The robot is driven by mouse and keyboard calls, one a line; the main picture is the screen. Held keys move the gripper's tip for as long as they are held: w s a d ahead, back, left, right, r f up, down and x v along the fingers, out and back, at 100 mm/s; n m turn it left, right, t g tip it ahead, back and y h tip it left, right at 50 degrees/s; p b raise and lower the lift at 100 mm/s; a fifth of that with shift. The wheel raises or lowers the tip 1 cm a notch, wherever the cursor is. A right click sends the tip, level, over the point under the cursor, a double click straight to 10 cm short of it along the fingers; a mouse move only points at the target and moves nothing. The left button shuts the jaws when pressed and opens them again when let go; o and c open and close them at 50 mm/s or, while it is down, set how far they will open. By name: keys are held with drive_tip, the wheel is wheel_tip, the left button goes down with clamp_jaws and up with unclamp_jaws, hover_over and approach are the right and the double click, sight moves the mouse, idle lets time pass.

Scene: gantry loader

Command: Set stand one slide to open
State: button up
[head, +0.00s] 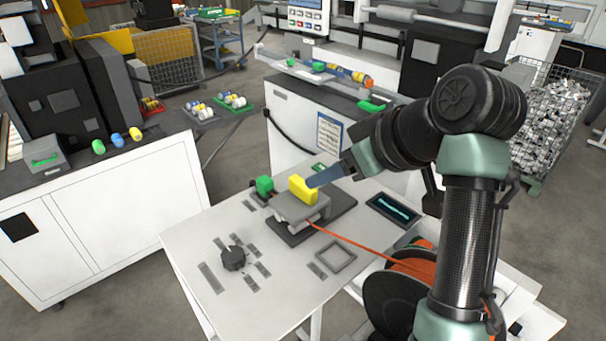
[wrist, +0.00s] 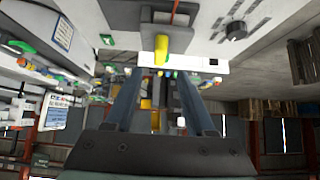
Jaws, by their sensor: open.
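A grey slide fixture (head: 296,210) sits on a dark base plate on the white table. I take it for stand one, but no label is readable. A yellow block (head: 303,190) stands on its top, and a green block (head: 264,185) is at its left end. My gripper (head: 314,181) is at the right side of the yellow block, fingers pointing at it. In the wrist view the fingers of my gripper (wrist: 157,76) are apart, with the yellow block (wrist: 161,48) ahead, in line with the gap. I cannot tell whether they touch it.
An orange cable (head: 350,243) runs from the fixture to a reel at the right. A dark knob (head: 233,258) and a square grey frame (head: 336,256) are on the table (head: 290,302). A dark screen panel (head: 393,209) lies right of the fixture. The front of the table is mostly clear.

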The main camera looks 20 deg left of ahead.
sight(303, 182)
drive_tip(key=p+x, duration=0.2)
drive_tip(key=x, duration=0.5)
drive_tip(key=shift+w+a, duration=0.15)
drive_tip(key=shift+a, duration=0.1)
drive_tip(key=shift+p+x, duration=0.3)
drive_tip(key=shift+x, duration=0.65)
drive_tip(key=shift+d, duration=0.1)
clamp_jaws()
